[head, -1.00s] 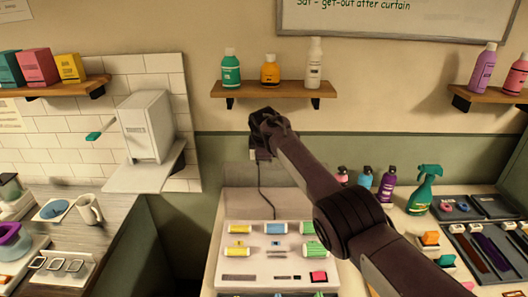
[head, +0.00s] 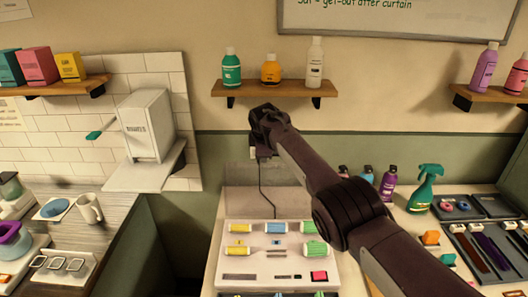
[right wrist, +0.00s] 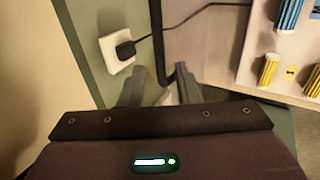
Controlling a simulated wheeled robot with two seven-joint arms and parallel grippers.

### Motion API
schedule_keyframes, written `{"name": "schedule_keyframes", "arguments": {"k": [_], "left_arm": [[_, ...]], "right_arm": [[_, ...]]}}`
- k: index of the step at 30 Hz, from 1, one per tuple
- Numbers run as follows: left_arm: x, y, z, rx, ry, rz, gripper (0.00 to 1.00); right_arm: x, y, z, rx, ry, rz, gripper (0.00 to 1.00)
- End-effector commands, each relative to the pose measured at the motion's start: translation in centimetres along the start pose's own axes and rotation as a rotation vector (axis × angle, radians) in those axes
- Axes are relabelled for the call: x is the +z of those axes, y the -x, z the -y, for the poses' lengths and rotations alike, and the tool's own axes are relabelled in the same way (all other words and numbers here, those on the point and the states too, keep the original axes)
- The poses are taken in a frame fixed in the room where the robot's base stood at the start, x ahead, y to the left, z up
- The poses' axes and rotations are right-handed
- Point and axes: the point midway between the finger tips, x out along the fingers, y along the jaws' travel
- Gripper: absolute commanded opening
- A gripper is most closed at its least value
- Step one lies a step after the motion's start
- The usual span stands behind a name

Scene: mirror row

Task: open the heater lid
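The heater (head: 233,262) is a pale box on the counter with yellow, blue and green rollers on its top. A faint, see-through grey panel, which looks like its lid (head: 240,174), stands up at the heater's back edge against the wall. My right gripper (head: 262,150) is above and behind the heater, near the wall socket. In the right wrist view its two fingers (right wrist: 158,92) are apart. A dark bar runs down toward the gap between them; I cannot tell whether they touch it. My left gripper is not in view.
A wall socket with a black plug (right wrist: 125,48) is close to my right fingers; its cord runs to the heater. A wooden shelf (head: 290,90) with bottles is just above the gripper. Bottles and a green spray bottle (head: 424,188) stand right of the heater.

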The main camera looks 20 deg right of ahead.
Motion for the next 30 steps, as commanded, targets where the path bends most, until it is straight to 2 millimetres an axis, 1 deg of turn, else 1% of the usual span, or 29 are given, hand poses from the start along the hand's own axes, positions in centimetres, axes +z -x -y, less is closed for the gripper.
{"name": "schedule_keyframes", "arguments": {"k": [7,14,16,24,27,30], "left_arm": [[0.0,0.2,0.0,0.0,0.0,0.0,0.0],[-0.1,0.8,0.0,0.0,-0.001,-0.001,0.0],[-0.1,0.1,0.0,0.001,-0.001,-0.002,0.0],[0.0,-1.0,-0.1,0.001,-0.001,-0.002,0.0],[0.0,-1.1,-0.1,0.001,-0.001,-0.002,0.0],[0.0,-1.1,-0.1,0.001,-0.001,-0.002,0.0]], "right_arm": [[0.0,0.6,-0.1,-0.001,-0.001,-0.002,0.3],[0.1,2.7,0.0,0.001,0.0,0.001,0.3],[-0.1,3.5,0.1,0.002,0.0,-0.002,0.3],[-0.2,6.9,0.1,0.002,0.001,-0.002,0.3],[-0.1,7.6,0.1,0.002,0.001,-0.001,0.3],[-0.1,7.8,0.1,0.0,0.001,0.0,0.3]]}}
